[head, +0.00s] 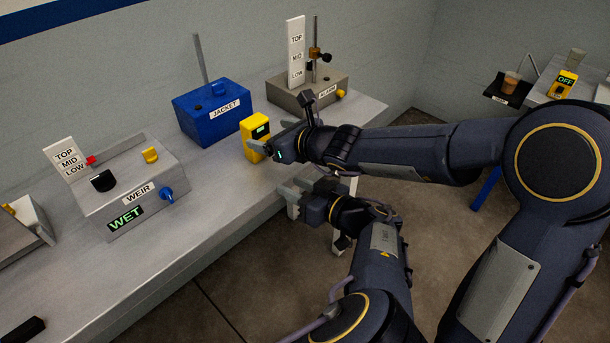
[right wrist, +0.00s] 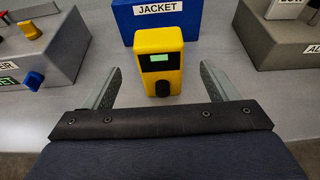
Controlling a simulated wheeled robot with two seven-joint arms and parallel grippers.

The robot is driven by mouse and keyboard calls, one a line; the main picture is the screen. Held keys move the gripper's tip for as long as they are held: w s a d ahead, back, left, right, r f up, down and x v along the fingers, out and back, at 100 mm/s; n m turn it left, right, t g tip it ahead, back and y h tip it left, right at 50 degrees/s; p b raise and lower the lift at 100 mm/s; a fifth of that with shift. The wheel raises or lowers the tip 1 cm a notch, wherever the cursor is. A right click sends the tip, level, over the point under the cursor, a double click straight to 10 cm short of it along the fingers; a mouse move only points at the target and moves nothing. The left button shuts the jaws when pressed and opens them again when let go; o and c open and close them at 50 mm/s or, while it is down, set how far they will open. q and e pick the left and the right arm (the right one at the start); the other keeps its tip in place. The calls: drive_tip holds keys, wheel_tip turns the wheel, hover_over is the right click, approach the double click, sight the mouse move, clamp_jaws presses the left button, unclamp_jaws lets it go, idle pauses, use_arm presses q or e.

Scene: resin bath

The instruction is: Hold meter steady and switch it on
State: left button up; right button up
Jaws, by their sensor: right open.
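The yellow meter (head: 255,137) stands upright on the grey bench in front of the blue JACKET box. In the right wrist view the meter (right wrist: 160,62) shows a lit green screen and a black knob low on its front. My right gripper (head: 273,143) is open at the meter. In the right wrist view its two fingers are spread, one to each side of the meter's lower part, with gaps on both sides. My left gripper (head: 292,197) is lower, off the bench's front edge and apart from the meter. Its jaw opening is not clear.
The blue JACKET box (head: 212,112) stands behind the meter. A grey box with a TOP/MID/LOW board (head: 296,50) is behind right. The WEIR box (head: 132,190), reading WET, is left. A side table at far right holds a yellow device (head: 563,85) reading OFF. Bench between WEIR and meter is clear.

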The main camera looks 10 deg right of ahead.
sight(260, 133)
drive_tip(key=shift+w+a+f, duration=0.1)
drive_tip(key=shift+w+a, duration=0.1)
drive_tip(key=shift+w, duration=0.05)
use_arm(q)
drive_tip(key=shift+w+d+r+n+t+y, duration=0.15)
drive_tip(key=shift+w+d+r+t, duration=0.1)
drive_tip(key=shift+d+r+t, duration=0.35)
drive_tip(key=shift+w+d+r+n+t+y, duration=0.2)
drive_tip(key=shift+d+r+t, duration=0.3)
drive_tip(key=shift+r, duration=0.2)
use_arm(e)
drive_tip(key=shift+x, duration=3.6)
drive_tip(key=shift+f, duration=0.1)
drive_tip(key=c, duration=1.2)
use_arm(q)
drive_tip(key=shift+d, duration=0.1)
use_arm(e)
drive_tip(key=shift+o, duration=0.2)
use_arm(q)
clamp_jaws()
use_arm(e)
drive_tip(key=shift+s, duration=0.1)
